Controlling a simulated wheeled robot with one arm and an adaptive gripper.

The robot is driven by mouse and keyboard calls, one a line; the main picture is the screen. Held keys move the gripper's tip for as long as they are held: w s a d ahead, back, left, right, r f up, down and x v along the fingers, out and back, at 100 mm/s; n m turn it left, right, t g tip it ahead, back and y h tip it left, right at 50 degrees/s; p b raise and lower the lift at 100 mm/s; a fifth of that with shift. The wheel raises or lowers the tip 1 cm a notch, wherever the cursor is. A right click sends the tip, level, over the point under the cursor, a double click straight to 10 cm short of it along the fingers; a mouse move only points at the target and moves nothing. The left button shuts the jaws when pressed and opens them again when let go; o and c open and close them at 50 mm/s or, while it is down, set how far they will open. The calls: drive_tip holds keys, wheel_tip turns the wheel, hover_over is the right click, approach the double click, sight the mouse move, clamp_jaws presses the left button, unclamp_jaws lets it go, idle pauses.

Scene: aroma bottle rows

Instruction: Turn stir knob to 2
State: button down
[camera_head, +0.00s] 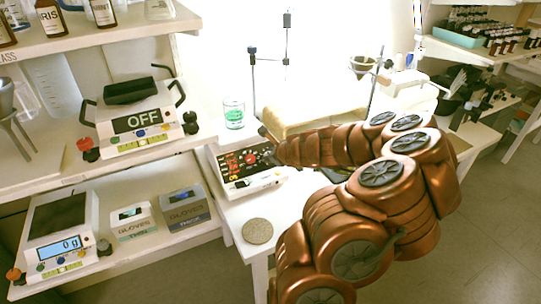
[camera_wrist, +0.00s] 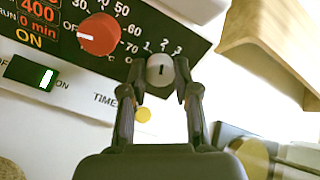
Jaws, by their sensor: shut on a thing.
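The control panel (camera_wrist: 85,65) of a white device fills the upper left of the wrist view, tilted. A small pale grey knob (camera_wrist: 160,70) with a short dark mark sits by the printed numbers 1, 2 and 3. The mark points roughly up, close to the 2; I cannot tell exactly. My gripper (camera_wrist: 161,80) is shut on this knob, a finger on each side. In the head view the device (camera_head: 240,168) stands on the white bench, and my gripper (camera_head: 268,140) reaches its panel's right side; the small knob is hidden there.
A larger red knob (camera_wrist: 99,34) is left of my fingers, with a lit switch (camera_wrist: 33,74) below it. In the head view a glass beaker (camera_head: 234,114) stands behind the device. A round cork mat (camera_head: 257,231) lies in front.

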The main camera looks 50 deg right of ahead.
drive_tip(key=c, duration=0.8)
unclamp_jaws()
drive_tip(key=shift+c, duration=0.2)
drive_tip(key=shift+s+r, duration=0.1)
drive_tip(key=v, duration=1.1)
drive_tip(key=shift+s+r, duration=0.2)
drive_tip(key=shift+s, duration=0.1)
